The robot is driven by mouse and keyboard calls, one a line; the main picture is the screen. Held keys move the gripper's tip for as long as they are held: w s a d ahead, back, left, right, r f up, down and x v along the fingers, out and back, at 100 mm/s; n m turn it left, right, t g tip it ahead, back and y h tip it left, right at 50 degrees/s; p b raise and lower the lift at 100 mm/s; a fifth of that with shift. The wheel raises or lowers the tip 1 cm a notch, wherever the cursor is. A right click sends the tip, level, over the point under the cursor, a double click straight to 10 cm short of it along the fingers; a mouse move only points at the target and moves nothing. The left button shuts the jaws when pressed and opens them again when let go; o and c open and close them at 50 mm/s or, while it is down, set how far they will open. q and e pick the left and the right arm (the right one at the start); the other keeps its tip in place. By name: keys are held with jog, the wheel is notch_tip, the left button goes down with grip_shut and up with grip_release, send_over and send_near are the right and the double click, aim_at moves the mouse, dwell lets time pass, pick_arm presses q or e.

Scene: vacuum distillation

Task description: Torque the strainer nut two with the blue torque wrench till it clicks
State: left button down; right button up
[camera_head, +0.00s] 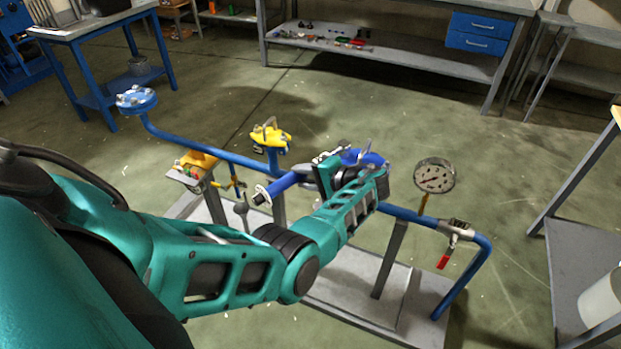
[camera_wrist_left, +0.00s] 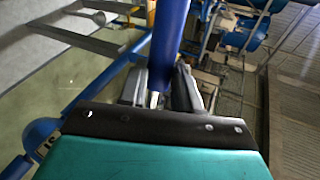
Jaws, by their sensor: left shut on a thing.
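My left arm reaches across the head view to the blue pipe rig, and my left gripper (camera_head: 314,178) is shut on the blue torque wrench (camera_head: 282,186). The wrench's handle sticks out to the left of the gripper, with a pale end. In the left wrist view the wrench (camera_wrist_left: 171,45) stands as a blue bar between the grey fingers (camera_wrist_left: 160,88). A round blue fitting (camera_head: 372,158), perhaps the strainer's flange, shows just behind my wrist. Strainer nut two cannot be made out, and the wrench's working end is hidden. My right gripper is not in view.
The blue pipe (camera_head: 205,150) runs across the rig above a grey base (camera_head: 345,285). A pressure gauge (camera_head: 435,176) and a red-handled valve (camera_head: 444,261) are right of my wrist. A yellow fitting (camera_head: 270,136) and a bolted blue flange (camera_head: 136,97) are left. Open floor lies behind.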

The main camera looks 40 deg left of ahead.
pick_arm(q)
jog(key=shift+w+a+r+m+t, duration=0.15)
jog(key=shift+a+m+t, duration=0.25)
jog(key=shift+a, duration=0.2)
jog(key=shift+w+a+m+t, duration=0.1)
jog(key=shift+a+m+t, duration=0.65)
jog(key=shift+a, duration=0.4)
jog(key=shift+w+a+m+t, duration=0.1)
jog(key=shift+a+m+t, duration=0.25)
jog(key=shift+t, duration=0.2)
jog(key=shift+w+a+m+t+h, duration=0.3)
jog(key=shift+a+m+t, duration=0.25)
jog(key=shift+a, duration=0.2)
jog(key=shift+w+a+m+t+h, duration=0.3)
jog(key=shift+a+m+t, duration=0.2)
jog(key=shift+a, duration=0.2)
